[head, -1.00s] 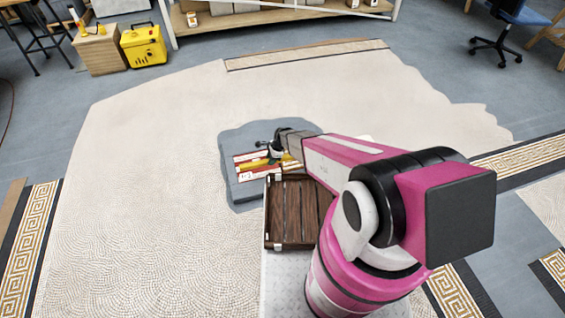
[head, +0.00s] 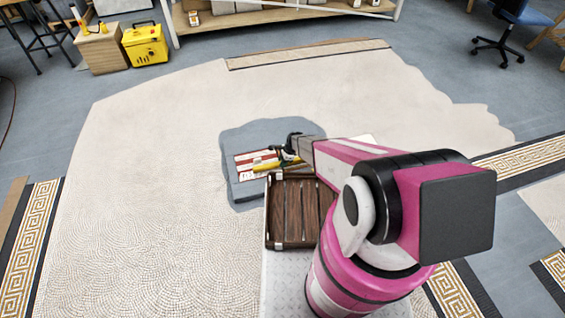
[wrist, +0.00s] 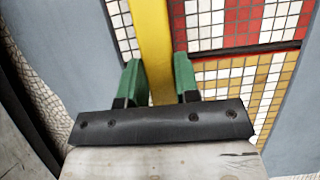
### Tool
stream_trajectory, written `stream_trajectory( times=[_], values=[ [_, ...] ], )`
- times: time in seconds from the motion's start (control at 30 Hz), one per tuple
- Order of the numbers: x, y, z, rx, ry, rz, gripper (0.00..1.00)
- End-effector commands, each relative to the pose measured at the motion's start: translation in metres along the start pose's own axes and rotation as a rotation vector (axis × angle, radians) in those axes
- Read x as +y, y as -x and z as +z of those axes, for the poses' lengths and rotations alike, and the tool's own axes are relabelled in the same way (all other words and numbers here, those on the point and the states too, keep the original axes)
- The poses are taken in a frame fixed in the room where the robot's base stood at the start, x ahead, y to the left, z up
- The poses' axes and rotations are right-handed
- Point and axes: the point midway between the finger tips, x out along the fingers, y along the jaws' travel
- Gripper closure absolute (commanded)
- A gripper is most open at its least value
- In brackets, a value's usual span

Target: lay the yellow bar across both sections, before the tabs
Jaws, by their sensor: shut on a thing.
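The yellow bar (head: 265,167) shows in the head view over the mosaic panel, and in the wrist view (wrist: 152,45) it runs up between the green fingertips. My gripper (wrist: 159,82) is shut on the bar; in the head view it (head: 286,158) is over the panel's right part. In the wrist view, a red-and-white section (wrist: 240,27) and a yellow-and-white section (wrist: 245,85) meet at a dark seam. White tiles also show left of the bar. I cannot tell whether the bar touches the tiles. I cannot make out the tabs.
The panel lies in a grey recess (head: 240,137) within the pale mosaic floor (head: 150,190). A dark wooden slatted tray (head: 290,235) stands just in front of the panel. A yellow case (head: 146,46) and a shelf stand far back.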

Motion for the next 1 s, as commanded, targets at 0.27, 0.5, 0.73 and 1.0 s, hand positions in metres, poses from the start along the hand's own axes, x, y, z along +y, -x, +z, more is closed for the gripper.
stream_trajectory(
  times=[0.27, 0.5, 0.73, 1.0],
  values=[
    [0.0000, -0.0024, -0.0009, 0.000, 0.000, 0.000, 0.98],
    [0.0000, -0.0081, -0.0033, 0.000, -0.001, -0.001, 0.98],
    [0.0002, -0.0076, -0.0031, 0.000, 0.000, -0.001, 0.45],
    [0.0008, 0.0001, 0.0002, 0.000, 0.000, -0.001, 0.45]
  ],
)
